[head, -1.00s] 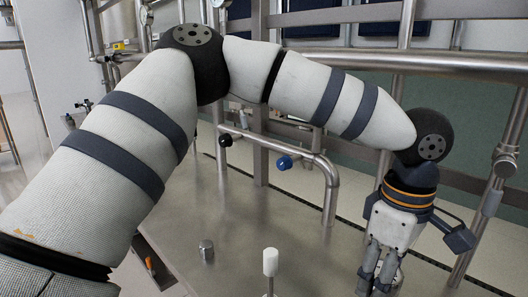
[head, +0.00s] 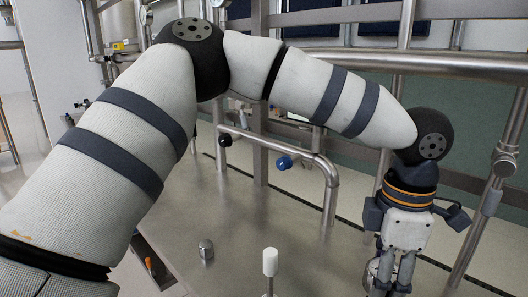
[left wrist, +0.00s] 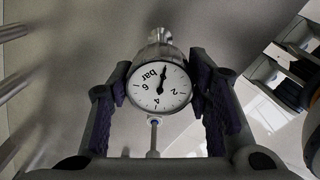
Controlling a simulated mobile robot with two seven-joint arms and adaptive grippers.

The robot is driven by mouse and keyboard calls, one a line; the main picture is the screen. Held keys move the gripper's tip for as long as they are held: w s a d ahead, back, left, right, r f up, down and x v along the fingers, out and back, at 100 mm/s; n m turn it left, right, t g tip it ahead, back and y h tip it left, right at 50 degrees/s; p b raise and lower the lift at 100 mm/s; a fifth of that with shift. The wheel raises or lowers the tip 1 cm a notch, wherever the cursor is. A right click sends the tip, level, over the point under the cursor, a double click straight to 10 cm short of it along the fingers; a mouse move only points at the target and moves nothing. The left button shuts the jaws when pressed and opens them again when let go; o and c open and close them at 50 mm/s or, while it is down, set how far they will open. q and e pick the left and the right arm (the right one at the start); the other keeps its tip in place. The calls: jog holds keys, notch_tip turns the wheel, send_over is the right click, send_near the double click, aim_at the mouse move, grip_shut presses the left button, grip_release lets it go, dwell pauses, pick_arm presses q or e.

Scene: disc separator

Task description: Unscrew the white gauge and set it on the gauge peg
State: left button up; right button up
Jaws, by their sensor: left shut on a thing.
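The white gauge (left wrist: 160,88) has a round dial marked bar and a steel body. In the left wrist view it sits between the two dark finger pads, and my left gripper (head: 391,287) is shut on it. A steel fitting (left wrist: 160,36) shows behind the gauge; I cannot tell whether the two are still joined. In the head view part of the gauge (head: 373,270) shows at the left of the fingers, which point down. A white-topped post (head: 270,262) stands left of the gripper; it may be the gauge peg. My right gripper is out of view.
A short steel knob (head: 206,250) stands on the steel surface (head: 235,222). A bent pipe (head: 328,185) with black and blue valve knobs (head: 284,163) rises behind it. Rails and pipes run along the back and right. The surface between knob and post is clear.

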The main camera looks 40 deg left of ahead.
pick_arm(q)
jog(key=shift+f, duration=0.1)
jog(key=n, duration=0.6)
jog(key=o, duration=1.5)
